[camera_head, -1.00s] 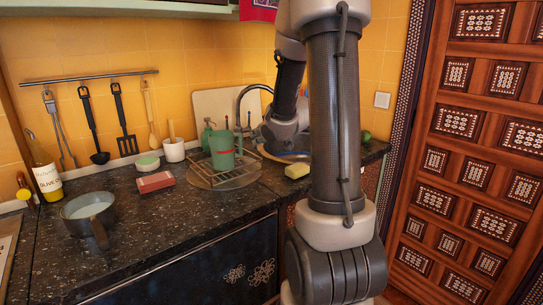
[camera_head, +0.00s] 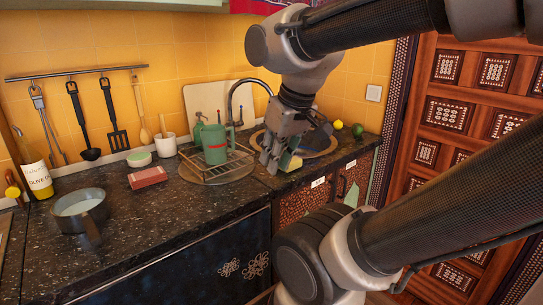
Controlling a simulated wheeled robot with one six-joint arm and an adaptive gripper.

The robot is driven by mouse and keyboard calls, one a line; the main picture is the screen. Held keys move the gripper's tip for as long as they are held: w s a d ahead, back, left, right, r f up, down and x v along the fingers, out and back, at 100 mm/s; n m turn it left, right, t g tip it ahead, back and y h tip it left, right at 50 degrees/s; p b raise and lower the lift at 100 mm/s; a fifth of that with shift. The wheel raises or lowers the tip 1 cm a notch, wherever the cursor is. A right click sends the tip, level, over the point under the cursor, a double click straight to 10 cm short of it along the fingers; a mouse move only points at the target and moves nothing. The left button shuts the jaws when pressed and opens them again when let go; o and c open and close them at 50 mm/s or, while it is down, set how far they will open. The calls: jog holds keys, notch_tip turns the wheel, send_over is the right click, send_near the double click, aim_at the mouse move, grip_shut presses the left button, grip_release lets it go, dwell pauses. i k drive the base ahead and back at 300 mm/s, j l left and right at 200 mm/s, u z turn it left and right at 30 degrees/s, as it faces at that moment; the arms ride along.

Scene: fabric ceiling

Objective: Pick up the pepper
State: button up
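A small dark green rounded thing (camera_head: 358,130) lies at the right back end of the counter. It may be the pepper, but it is too small to tell for sure. My gripper (camera_head: 273,163) points down over the front of the counter, right of the wire rack and well left of the green thing. A yellow sponge (camera_head: 294,164) shows partly behind the gripper's fingers. I cannot tell whether the fingers are apart or touch anything.
A yellow round fruit (camera_head: 338,125) lies beside the green thing. The sink (camera_head: 322,146) is partly hidden by my arm. A green pot (camera_head: 214,144) stands at the wire rack (camera_head: 225,168). A grey pan (camera_head: 80,209) and a red-white block (camera_head: 148,177) stand left. The front middle counter is clear.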

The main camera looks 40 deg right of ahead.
aim_at(357, 130)
jog(key=z, duration=1.7)
jog(key=u, duration=2.25)
jog(key=z, duration=2.25)
jog(key=i, duration=0.1)
